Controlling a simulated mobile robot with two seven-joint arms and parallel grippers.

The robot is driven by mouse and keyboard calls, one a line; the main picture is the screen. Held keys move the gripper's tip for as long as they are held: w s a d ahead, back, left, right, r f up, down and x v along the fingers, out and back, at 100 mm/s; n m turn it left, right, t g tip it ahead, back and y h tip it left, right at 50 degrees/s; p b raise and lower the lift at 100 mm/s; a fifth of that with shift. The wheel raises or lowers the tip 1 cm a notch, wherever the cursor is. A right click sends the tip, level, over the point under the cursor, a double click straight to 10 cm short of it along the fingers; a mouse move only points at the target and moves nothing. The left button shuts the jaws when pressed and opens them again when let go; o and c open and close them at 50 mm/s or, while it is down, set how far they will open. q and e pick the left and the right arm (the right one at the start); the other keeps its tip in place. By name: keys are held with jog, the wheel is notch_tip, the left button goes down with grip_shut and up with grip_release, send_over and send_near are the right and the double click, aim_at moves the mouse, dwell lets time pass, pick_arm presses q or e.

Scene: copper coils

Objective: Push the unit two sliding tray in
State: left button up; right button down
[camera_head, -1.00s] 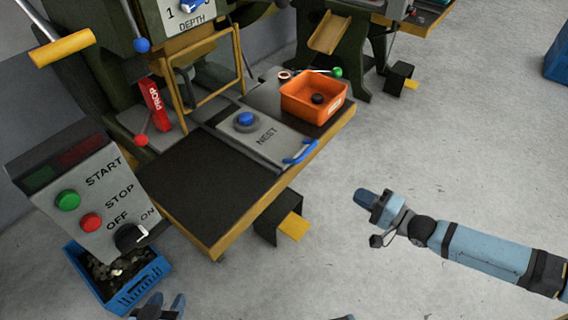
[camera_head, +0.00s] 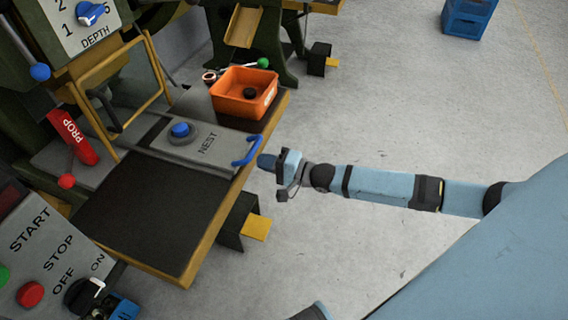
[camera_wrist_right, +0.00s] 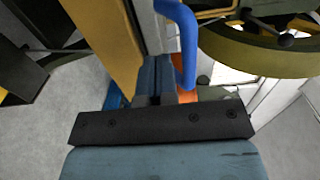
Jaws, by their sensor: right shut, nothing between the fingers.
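The sliding tray (camera_head: 160,149) is a grey plate marked NEST with a round blue-topped piece (camera_head: 180,131) on it. It lies across the dark bench of the near machine. Its blue handle (camera_head: 247,151) sticks out at the bench's right edge. My right gripper (camera_head: 264,161) is shut and empty, just right of the handle and pointing at it. In the right wrist view the shut fingers (camera_wrist_right: 154,76) are beside the blue handle (camera_wrist_right: 186,45); whether they touch it I cannot tell.
An orange bin (camera_head: 242,94) with a dark piece inside stands on the bench behind the tray. A control panel (camera_head: 50,250) is at the lower left, and a red PROP bar (camera_head: 75,137) stands left of the tray.

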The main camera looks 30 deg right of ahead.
aim_at(243, 156)
jog(key=x, duration=0.2)
jog(key=shift+w+a, duration=0.25)
jog(key=shift+w, duration=0.05)
jog(key=shift+w+a, duration=0.35)
jog(key=shift+w, duration=0.1)
pick_arm(q)
jog(key=shift+w+r, duration=0.15)
jog(key=shift+r, duration=0.1)
jog(key=shift+f, duration=0.1)
pick_arm(e)
jog(key=shift+w+a+b, duration=0.15)
jog(key=shift+w+b, duration=0.05)
jog(key=shift+b, duration=0.1)
jog(key=x, duration=0.4)
jog(key=shift+w, duration=0.1)
pick_arm(q)
jog(key=shift+f, duration=0.1)
